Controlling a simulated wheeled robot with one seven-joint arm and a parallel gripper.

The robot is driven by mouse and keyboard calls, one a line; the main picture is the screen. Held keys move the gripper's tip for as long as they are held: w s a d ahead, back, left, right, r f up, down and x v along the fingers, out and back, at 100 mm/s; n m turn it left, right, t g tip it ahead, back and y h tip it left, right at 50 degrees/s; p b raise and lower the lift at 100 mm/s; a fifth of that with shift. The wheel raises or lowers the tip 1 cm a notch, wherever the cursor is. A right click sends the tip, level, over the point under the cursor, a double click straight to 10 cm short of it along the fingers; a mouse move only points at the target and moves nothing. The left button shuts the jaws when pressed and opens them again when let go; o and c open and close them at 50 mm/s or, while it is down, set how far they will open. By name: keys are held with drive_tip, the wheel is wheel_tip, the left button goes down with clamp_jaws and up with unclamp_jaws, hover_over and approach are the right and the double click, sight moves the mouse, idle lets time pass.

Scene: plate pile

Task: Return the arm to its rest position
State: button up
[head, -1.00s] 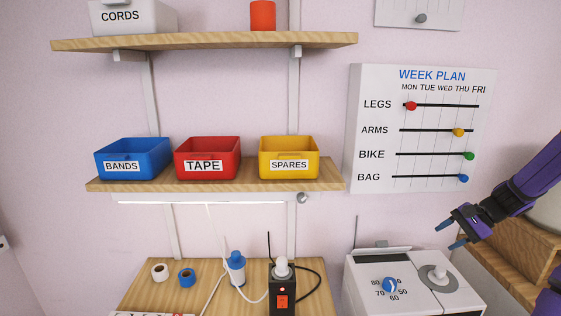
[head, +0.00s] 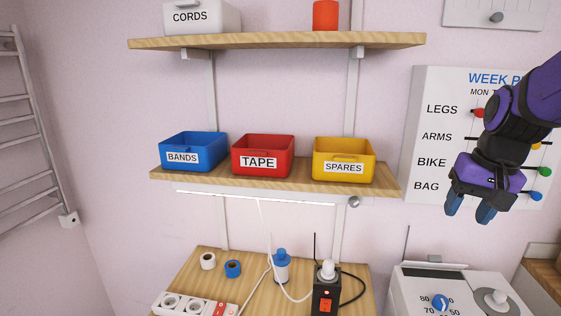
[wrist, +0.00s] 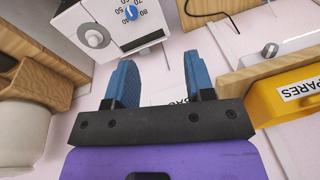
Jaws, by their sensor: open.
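My gripper (head: 470,208) hangs at the right of the head view, in front of the week plan board (head: 425,105), with its blue fingertips pointing down. It is above and behind-left of nothing held; the fingers are apart and empty. In the wrist view my gripper (wrist: 158,82) shows its two blue fingers spread with only wall and board between them. My purple and black arm covers the right part of the board, including much of its title and sliders.
A shelf (head: 280,184) holds blue, red and yellow bins, with the yellow SPARES bin (head: 343,160) nearest my gripper. A white dial box (head: 420,290) stands below. A wooden table (head: 200,268) holds tape rolls and a power strip. A towel rail (head: 30,130) is at far left.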

drive_tip(key=s+a+r+n+t, duration=0.1)
drive_tip(key=s+a+r+n, duration=0.1)
drive_tip(key=s, duration=0.3)
drive_tip(key=s+a+r+n+t, duration=0.2)
drive_tip(key=s+a+r, duration=0.1)
drive_tip(key=s, duration=0.3)
drive_tip(key=shift+s+a+r+n+h, duration=0.3)
drive_tip(key=shift+a+h, duration=0.1)
drive_tip(key=shift+a, duration=0.3)
drive_tip(key=shift+d, duration=0.1)
idle(0.8)
